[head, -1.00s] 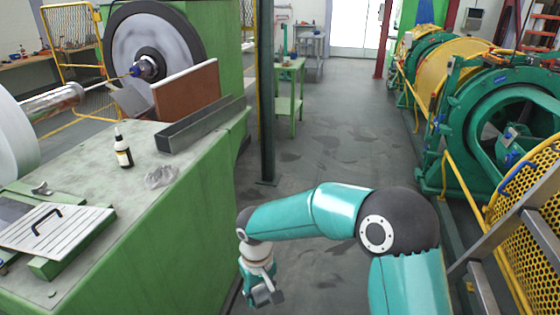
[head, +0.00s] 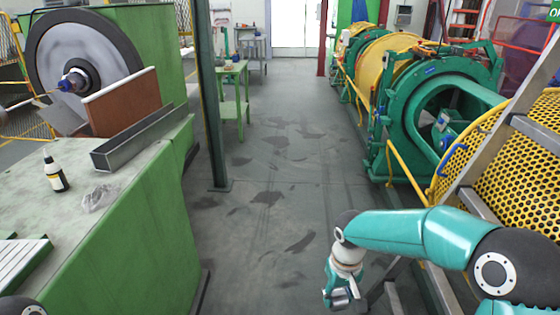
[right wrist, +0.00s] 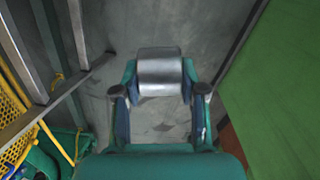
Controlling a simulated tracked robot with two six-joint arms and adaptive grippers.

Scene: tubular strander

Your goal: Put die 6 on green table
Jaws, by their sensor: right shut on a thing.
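My right gripper (head: 345,297) hangs low over the floor at the lower right of the head view. In the right wrist view its fingers (right wrist: 160,100) are shut on a smooth silver metal cylinder, which I take to be die 6 (right wrist: 160,70); no number is readable. A small green table (head: 233,68) with a lower shelf stands far ahead, beyond the pillar, well apart from the gripper. A few small items stand on its top, too small to tell. My left gripper is not in view.
A green machine bench (head: 150,210) at left bears a bottle (head: 55,174), a clear crumpled bag (head: 98,197) and a metal channel (head: 130,145). A dark green pillar (head: 209,110) stands beside the aisle. Yellow mesh (head: 500,150) and a ladder (head: 535,135) are at right. The middle floor (head: 275,180) is clear.

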